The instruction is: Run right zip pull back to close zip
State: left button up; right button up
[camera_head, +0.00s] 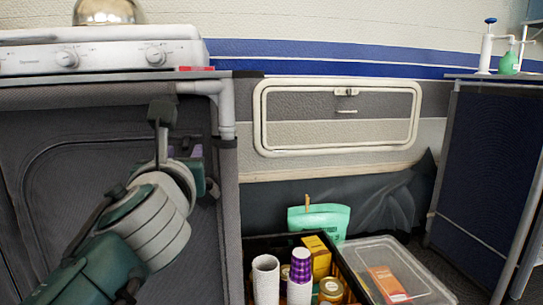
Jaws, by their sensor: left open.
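The dark grey fabric cupboard front (60,115) stands at the left. A curved seam that may be its zip line (40,158) runs along its upper left and down the left side. I cannot make out a zip pull; the right part of the front is partly hidden by my left arm. My left gripper (162,116) is open in front of the cupboard's upper right part, near the pale corner post. Nothing shows between its fingers, and I cannot tell whether it touches the fabric. My right gripper is not in view.
A white stove (110,57) with a metal dome (107,12) stands on the cupboard. A black crate (345,272) with cups and jars and a clear-lidded box (400,258) sit low to the right. A blue fabric cupboard (487,165) stands at the far right.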

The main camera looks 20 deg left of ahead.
aim_at(186, 144)
pick_arm(q)
jog(key=shift+x, duration=1.1)
grip_shut()
dwell(0.7)
